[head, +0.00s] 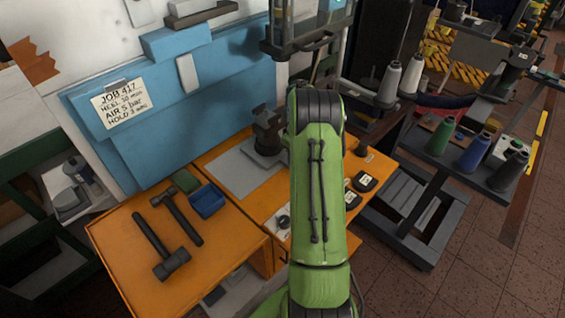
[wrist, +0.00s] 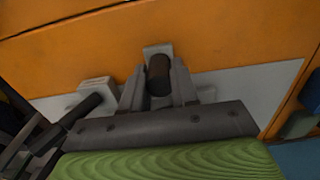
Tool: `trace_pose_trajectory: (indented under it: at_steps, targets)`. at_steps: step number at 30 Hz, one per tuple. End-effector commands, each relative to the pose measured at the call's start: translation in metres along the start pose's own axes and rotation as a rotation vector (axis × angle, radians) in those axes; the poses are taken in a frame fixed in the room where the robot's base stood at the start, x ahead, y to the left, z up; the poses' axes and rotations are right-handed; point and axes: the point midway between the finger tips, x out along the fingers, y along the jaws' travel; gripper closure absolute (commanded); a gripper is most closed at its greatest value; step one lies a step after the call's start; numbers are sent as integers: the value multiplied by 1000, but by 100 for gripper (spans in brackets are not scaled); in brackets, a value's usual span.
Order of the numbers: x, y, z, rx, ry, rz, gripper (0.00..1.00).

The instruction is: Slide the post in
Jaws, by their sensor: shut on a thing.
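In the wrist view my gripper (wrist: 158,85) is shut on a dark brown, round-ended post (wrist: 159,68), with a grey finger on each side of it. The far end of the post is hidden by the gripper. A grey plate (wrist: 245,88) on the orange bench lies behind the gripper. In the head view my green arm hides the gripper and the post. A dark grey stand (head: 267,132) is on the grey plate (head: 235,172), just left of my arm. I cannot tell whether the post touches anything.
Two hammers (head: 168,262) (head: 178,214) and a blue bin (head: 208,200) lie on the orange bench (head: 120,240) at left. Small black items (head: 365,181) are right of my arm. A rack with thread cones (head: 440,137) stands at right. A pale block (wrist: 97,88) shows in the wrist view.

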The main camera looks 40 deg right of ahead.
Motion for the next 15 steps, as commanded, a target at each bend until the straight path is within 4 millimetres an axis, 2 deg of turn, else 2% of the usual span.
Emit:
trace_pose_trajectory:
  at_steps: [1, 6, 15]
  targets:
    - [-3, 13, 1, 5, -2, 1, 100]
    - [-2, 43, 0, 2, -3, -2, 100]
    - [0, 76, 0, 1, -2, -2, 100]
